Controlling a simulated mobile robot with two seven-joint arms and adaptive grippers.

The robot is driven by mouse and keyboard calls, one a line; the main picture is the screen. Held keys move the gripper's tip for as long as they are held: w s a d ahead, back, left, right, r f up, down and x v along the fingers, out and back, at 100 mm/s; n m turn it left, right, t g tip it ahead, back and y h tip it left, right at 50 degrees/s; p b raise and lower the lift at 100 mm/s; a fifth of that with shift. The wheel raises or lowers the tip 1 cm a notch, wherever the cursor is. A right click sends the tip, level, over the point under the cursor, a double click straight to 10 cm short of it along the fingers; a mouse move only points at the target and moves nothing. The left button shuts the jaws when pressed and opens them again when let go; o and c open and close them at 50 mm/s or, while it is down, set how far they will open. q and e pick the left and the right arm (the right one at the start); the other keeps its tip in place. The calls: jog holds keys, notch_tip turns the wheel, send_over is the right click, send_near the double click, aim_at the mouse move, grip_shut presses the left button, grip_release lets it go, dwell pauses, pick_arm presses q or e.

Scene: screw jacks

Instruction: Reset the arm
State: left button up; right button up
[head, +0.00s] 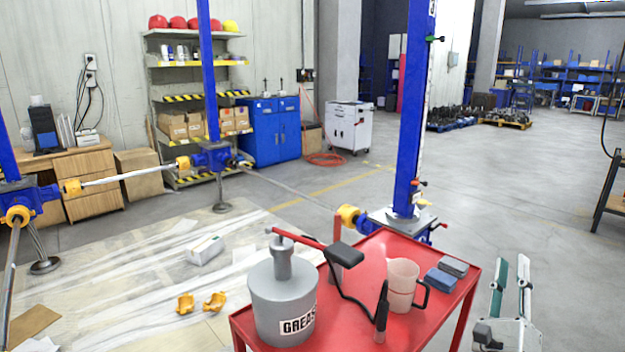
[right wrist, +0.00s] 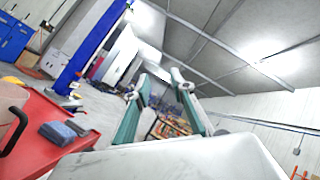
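My right gripper (head: 510,288) shows at the lower right of the head view, just right of the red cart (head: 455,290). Its two fingers stand apart with nothing between them. In the right wrist view the fingers (right wrist: 166,90) also stand apart, pointing up and away over the hall, and hold nothing. My left gripper is not in view.
On the cart stand a grey grease bucket (head: 283,305), a clear jug (head: 402,285), a black-handled tool (head: 381,312) and blue-grey cloths (head: 446,272). A blue screw jack column (head: 415,120) rises behind it. Floor (head: 540,210) right of the cart is open.

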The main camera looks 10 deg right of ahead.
jog(key=s+a+f+n+t+y, duration=0.1)
jog(key=a+f+n+t+y, duration=0.15)
jog(key=a+n+y, duration=0.9)
jog(key=a+f+n+t+y, duration=0.1)
jog(key=a+f+n+y, duration=0.2)
jog(key=a+n+y, duration=0.85)
notch_tip(320, 180, down, 8)
jog(key=s+n+g+y, duration=0.2)
jog(key=n+g+y, duration=0.25)
jog(key=n, duration=0.95)
jog(key=s+d+f+n+g+h, duration=0.1)
jog(key=s+f+n+g+h, duration=0.15)
jog(key=f, duration=0.45)
jog(key=s+d+f+n+g+h, duration=0.1)
jog(key=f+n+g, duration=0.25)
jog(key=f, duration=0.45)
jog(key=s+d+f+n+g+h, duration=0.3)
jog(key=s+d+f+n+h, duration=0.25)
jog(key=d+f, duration=0.6)
jog(key=s+a+f+m+t, duration=0.1)
jog(key=a+m, duration=0.9)
jog(key=a, duration=1.1)
jog(key=shift+s+t, duration=0.4)
jog(key=shift+t, duration=0.2)
jog(key=shift+a, duration=0.1)
